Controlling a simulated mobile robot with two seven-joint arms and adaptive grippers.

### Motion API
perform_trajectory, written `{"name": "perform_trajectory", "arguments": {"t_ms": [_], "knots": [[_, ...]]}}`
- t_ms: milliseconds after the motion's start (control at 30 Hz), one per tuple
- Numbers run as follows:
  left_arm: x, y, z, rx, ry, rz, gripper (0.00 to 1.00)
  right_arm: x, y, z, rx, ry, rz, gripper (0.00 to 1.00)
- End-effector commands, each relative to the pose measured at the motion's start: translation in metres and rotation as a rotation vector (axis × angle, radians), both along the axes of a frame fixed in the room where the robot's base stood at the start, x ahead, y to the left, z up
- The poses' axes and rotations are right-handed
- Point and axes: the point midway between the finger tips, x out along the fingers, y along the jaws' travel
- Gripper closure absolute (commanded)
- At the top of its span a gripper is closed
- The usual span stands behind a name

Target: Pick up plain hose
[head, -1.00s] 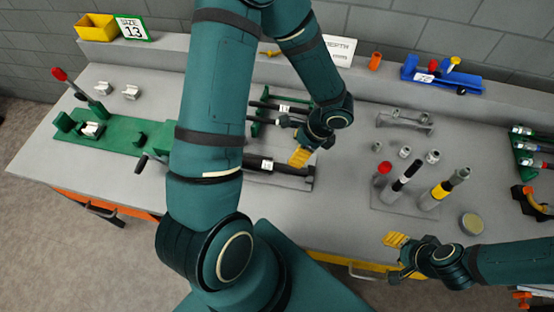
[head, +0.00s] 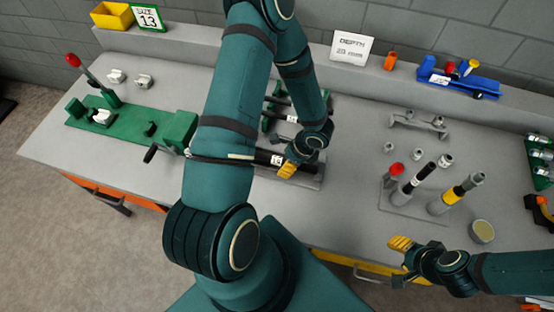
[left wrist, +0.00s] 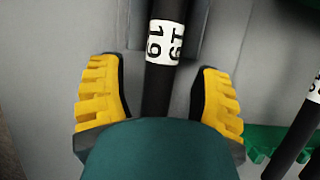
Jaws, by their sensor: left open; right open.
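A black hose (head: 265,157) with a white label lies in a grey tray (head: 305,181) at the middle of the bench, partly behind my left arm. In the left wrist view this hose (left wrist: 158,95), its label reading 19, runs between the two yellow fingers. My left gripper (head: 288,170) is open over the hose; the fingers stand apart on either side, with gaps to it. Another labelled black hose (head: 288,118) lies on a green rack behind. Which of them is the plain hose I cannot tell. My right gripper (head: 399,260) is open and empty at the front edge.
Upright tubes stand on a grey plate (head: 415,215) at right, near a round tin (head: 482,231). A green crimper fixture (head: 130,125) is at left. A blue holder (head: 458,83) and a depth sign (head: 352,47) stand on the back ledge.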

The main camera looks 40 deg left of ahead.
Motion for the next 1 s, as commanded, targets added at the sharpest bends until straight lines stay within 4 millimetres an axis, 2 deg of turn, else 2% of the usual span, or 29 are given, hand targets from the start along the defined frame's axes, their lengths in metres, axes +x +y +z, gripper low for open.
{"name": "perform_trajectory", "arguments": {"t_ms": [300, 500, 1000], "knots": [[-0.0009, 0.0017, -0.0044, 0.0, 0.0, 0.0, 0.34, -0.0001, 0.0, -0.0003, 0.0, 0.0, 0.0, 0.53], [-0.0008, 0.0015, -0.0043, 0.0, 0.0, 0.0, 1.0, -0.0001, 0.0, -0.0003, 0.0, 0.0, 0.0, 0.53], [-0.0011, 0.0012, -0.0033, 0.0, 0.001, 0.0, 1.0, -0.0001, 0.0, 0.0006, 0.0, 0.0, 0.0, 0.53]]}}
